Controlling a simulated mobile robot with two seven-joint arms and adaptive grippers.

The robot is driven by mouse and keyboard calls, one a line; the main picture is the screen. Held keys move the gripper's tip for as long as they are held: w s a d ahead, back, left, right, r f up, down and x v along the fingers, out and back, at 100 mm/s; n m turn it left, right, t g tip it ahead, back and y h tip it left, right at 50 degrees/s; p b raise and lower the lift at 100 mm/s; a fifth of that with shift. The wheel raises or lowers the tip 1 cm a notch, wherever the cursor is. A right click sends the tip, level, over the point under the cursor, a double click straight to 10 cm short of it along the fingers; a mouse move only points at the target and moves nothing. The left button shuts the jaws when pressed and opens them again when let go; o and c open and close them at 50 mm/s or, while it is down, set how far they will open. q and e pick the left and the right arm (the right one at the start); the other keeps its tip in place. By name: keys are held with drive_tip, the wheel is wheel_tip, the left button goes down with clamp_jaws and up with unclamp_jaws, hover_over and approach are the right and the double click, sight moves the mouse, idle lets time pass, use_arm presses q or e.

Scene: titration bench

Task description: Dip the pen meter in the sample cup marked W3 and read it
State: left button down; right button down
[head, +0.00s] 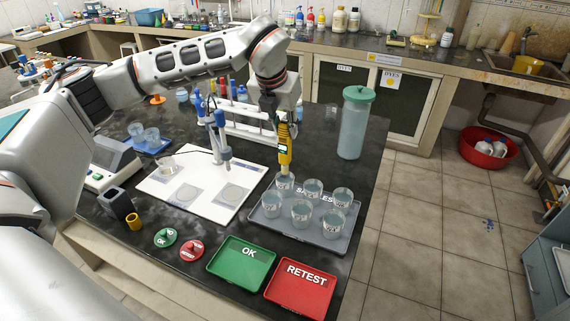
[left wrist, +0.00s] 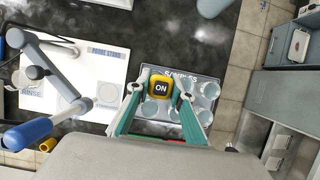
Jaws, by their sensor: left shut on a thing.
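My left gripper (head: 284,125) is shut on the yellow pen meter (head: 285,152), which hangs upright. In the left wrist view the meter's top (left wrist: 160,89) reads "ON", between the fingers. Its pale lower end is at the mouth of the back-left sample cup (head: 285,186); I cannot tell whether it is inside. Several clear cups stand in two rows on the grey SAMPLES tray (head: 279,227), including the back-middle (head: 313,190) and front-right (head: 333,227) ones. Their markings are too small to read, so I cannot tell which is W3. My right gripper is not in view.
A white probe board (head: 160,205) with a probe stand (head: 221,140) lies left of the tray. A green OK tray (head: 240,265) and red RETEST tray (head: 300,290) lie in front. A tall green-lidded container (head: 355,125) stands behind right, near the bench edge.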

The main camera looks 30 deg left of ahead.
sight(285, 120)
use_arm(q)
drive_tip(key=shift+r, duration=1.75)
